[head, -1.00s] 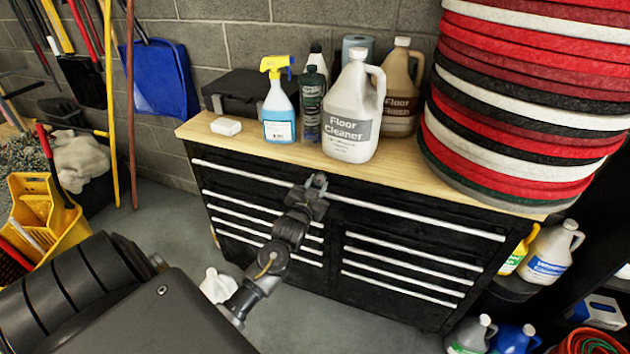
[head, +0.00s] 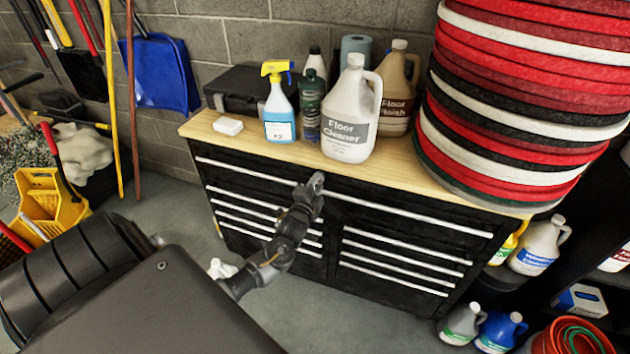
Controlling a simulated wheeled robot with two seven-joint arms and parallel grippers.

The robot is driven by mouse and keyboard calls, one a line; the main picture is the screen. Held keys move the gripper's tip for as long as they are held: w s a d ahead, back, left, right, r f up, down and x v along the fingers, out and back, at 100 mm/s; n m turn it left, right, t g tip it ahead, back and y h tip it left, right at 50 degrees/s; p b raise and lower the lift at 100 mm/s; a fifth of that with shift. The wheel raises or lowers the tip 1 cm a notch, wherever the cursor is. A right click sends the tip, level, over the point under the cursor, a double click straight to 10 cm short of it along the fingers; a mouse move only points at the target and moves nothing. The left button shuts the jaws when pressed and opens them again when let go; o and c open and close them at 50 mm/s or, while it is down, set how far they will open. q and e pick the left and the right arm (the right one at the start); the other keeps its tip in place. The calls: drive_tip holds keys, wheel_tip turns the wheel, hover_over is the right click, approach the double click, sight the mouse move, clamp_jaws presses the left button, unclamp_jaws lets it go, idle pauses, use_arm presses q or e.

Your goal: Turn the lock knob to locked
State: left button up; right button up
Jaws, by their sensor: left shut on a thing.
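The black tool cabinet (head: 330,222) has a wooden top and stands against the block wall. My left gripper (head: 316,183) is at the upper middle of its front, just under the top's edge and between the left and right drawer columns. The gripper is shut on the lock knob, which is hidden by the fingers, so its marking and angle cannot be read. My right gripper is not in view.
On the wooden top (head: 240,148) stand a floor cleaner jug (head: 350,112), a spray bottle (head: 279,108) and a tall stack of round pads (head: 520,100). A yellow mop bucket (head: 48,208) is at the left. Bottles sit on low shelves at the right.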

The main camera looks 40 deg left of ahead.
use_arm(q)
drive_tip(key=shift+r+m+p, duration=0.15)
drive_tip(key=shift+m+p, duration=0.45)
drive_tip(key=shift+m, duration=1)
drive_tip(key=o, duration=1)
drive_tip(key=shift+c, duration=0.2)
drive_tip(key=shift+f, duration=0.2)
drive_tip(key=shift+s, duration=0.1)
